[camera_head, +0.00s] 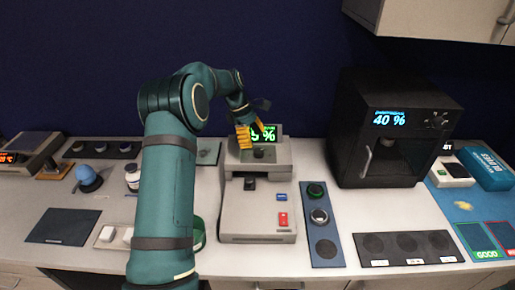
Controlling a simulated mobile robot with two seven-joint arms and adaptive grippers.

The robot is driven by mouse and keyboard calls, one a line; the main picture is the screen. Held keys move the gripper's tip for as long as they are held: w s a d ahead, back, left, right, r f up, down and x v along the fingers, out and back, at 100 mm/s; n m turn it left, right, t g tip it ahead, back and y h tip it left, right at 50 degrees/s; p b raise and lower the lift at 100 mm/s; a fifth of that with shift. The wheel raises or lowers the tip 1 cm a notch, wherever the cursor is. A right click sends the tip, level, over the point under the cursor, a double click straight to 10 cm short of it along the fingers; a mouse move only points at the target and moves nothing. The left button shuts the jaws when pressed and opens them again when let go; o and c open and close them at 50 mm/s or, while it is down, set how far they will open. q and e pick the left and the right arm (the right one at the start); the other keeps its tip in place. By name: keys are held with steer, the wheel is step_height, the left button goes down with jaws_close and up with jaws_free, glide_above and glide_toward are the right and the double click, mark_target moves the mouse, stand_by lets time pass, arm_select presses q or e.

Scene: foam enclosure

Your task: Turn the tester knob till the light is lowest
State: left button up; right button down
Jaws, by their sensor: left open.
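The tester appears to be the grey machine (257,218) in the middle of the counter, with a green lit display (266,133) at its top. The display is partly covered by my gripper; a digit and a percent sign show. A dark knob-like part (259,154) sits just below the display, and another dark part (249,184) lies lower on the body. My left gripper (252,131), with yellow fingers, is open and empty. It points down in front of the display, just above the upper dark part; I cannot tell if it touches. My right gripper is out of view.
A black cabinet (350,150) with a 40 % display stands at right. A blue strip with round pucks (324,250) lies beside the tester, and a dark pad strip (408,247) lies in front of the cabinet. Small containers and a blue ball (85,173) stand at left.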

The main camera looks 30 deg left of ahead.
arm_select(q)
steer(key=v, duration=0.7)
steer(key=shift+d+f, duration=0.1)
stand_by(0.4)
